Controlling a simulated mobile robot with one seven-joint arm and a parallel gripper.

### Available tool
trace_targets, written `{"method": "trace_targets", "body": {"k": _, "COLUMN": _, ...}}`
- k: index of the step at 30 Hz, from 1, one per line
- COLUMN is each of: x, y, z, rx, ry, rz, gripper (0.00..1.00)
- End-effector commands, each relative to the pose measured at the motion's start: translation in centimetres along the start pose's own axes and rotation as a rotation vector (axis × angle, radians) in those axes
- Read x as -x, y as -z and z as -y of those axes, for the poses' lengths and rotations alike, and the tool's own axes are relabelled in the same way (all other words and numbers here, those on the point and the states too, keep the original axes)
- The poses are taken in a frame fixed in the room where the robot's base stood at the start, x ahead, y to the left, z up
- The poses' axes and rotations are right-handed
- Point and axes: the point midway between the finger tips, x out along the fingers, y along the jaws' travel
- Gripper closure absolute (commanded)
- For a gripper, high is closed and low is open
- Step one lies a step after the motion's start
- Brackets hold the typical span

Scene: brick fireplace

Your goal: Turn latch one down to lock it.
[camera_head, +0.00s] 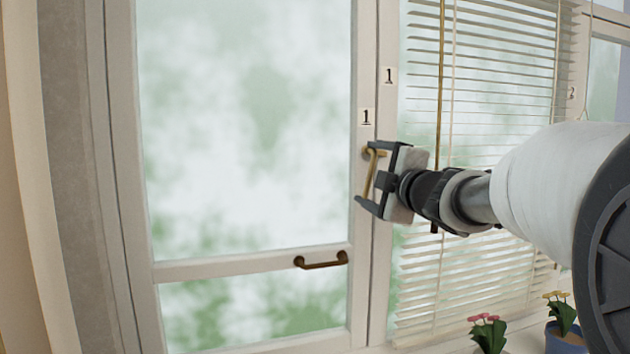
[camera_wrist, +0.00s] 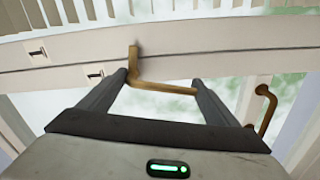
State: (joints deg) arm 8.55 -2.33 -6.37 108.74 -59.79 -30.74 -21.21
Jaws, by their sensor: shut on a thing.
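The brass latch (camera_head: 370,173) is on the right stile of the glazed panel, just below a label "1" (camera_head: 366,117). Its handle hangs down, slightly slanted, from its pivot at the top. My gripper (camera_head: 366,176) comes in from the right, one finger near the latch's top and the other near its lower end. In the wrist view, the latch (camera_wrist: 162,87) lies between the two fingers of my gripper (camera_wrist: 160,78). The handle spans the gap, each end close to or touching a finger. The exact contacts are partly hidden.
A brown pull handle (camera_head: 321,260) is on the panel's lower rail. Blinds (camera_head: 480,90) with a hanging rod are behind my arm at the right. Flower pots (camera_head: 566,336) stand on the sill at lower right. Another label "1" (camera_head: 389,75) is on the frame.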

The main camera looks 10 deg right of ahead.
Motion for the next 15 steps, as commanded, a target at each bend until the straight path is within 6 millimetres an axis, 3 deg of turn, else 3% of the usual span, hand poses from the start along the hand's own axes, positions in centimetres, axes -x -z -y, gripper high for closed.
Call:
{"method": "trace_targets", "body": {"k": 1, "x": -0.2, "y": 0.0, "z": 1.3, "rx": 0.035, "ry": 0.018, "rz": -0.005, "gripper": 0.57}}
{"method": "trace_targets", "body": {"k": 15, "x": -0.2, "y": -1.0, "z": 1.0, "rx": 0.217, "ry": 0.019, "rz": -0.003, "gripper": 0.57}}
